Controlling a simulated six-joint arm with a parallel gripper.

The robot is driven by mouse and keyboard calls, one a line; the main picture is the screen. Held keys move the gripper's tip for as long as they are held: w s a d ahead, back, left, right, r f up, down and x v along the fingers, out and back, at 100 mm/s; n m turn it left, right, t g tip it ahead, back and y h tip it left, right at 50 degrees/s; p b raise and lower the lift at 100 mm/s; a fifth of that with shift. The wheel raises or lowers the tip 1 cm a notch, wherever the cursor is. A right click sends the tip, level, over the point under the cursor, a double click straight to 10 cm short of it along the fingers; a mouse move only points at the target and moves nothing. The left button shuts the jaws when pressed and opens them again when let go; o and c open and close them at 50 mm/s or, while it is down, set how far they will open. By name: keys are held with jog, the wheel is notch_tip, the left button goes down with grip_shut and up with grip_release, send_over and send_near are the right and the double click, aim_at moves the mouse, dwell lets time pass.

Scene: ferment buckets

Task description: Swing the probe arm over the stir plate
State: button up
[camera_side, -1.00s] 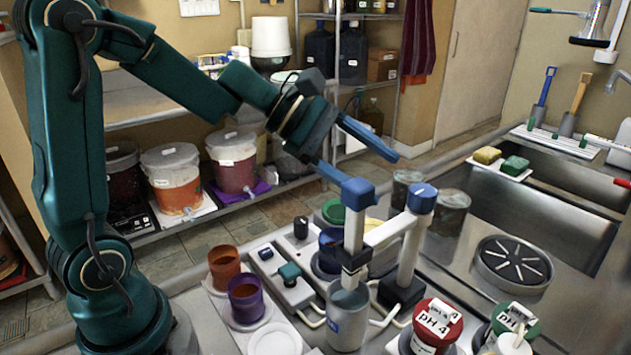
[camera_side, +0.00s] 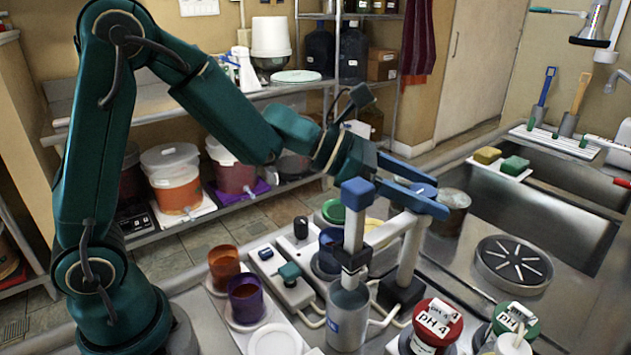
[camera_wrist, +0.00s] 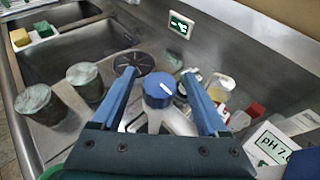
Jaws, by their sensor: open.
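The probe arm (camera_side: 387,231) is a white bar from a post with a blue knob (camera_side: 421,190) to a blue-capped upright (camera_side: 357,191) on the left. The upright's lower end is over a grey cup (camera_side: 347,322). My gripper (camera_side: 441,196) is open, its two blue fingers on either side of the knob; I cannot tell if they touch it. In the wrist view the knob (camera_wrist: 158,89) shows between the fingers. White boxes with knobs (camera_side: 289,287) stand left of the cup; I cannot tell which is the stir plate.
Orange and purple cups (camera_side: 246,299) stand at the left, and a dark blue vessel (camera_side: 329,250) behind the upright. Red-lidded (camera_side: 437,322) and green-lidded (camera_side: 514,318) pH jars are at the front right. A sink (camera_side: 545,215) lies beyond. Cables run along the bench.

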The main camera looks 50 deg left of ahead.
grip_shut()
dwell(1.4)
